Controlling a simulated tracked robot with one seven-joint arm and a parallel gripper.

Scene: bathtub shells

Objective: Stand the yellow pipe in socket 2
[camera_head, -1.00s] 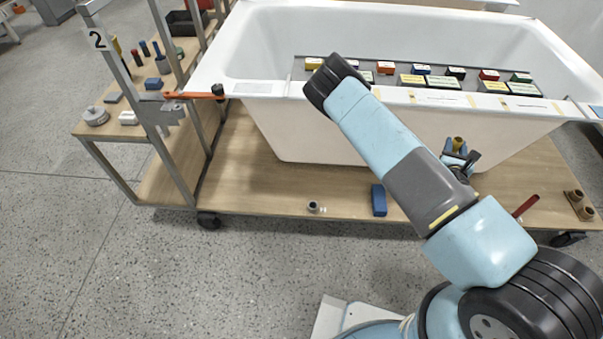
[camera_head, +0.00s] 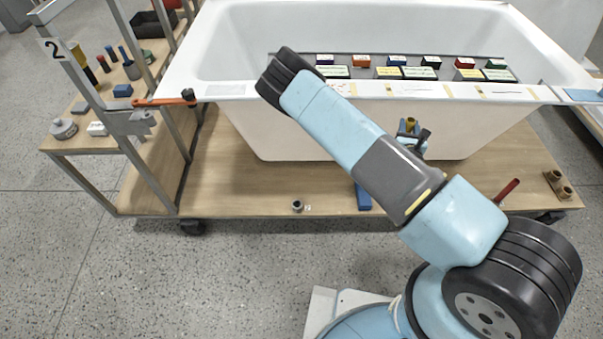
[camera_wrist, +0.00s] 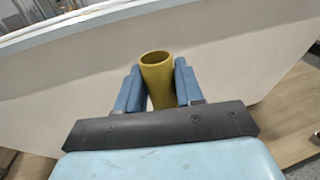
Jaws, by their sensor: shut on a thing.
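My gripper (camera_wrist: 158,90) is shut on the yellow pipe (camera_wrist: 157,72), with one blue finger on each side of it. The pipe's open round end shows in the wrist view; its lower part is hidden behind the gripper. In the head view the pipe's yellow top (camera_head: 410,122) shows at my gripper (camera_head: 409,133), in front of the tub's outer wall. A small grey ring-shaped socket (camera_head: 297,205) stands on the wooden deck's front edge, left of my gripper, beside a small label that is too small to read surely.
The white bathtub (camera_head: 270,125) stands behind my gripper on the wooden deck (camera_head: 240,190). A blue block (camera_head: 363,195), a red rod (camera_head: 507,190) and a brown two-hole block (camera_head: 558,185) sit on the deck. A side rack bears a "2" sign (camera_head: 53,47) and an orange-handled clamp (camera_head: 165,101).

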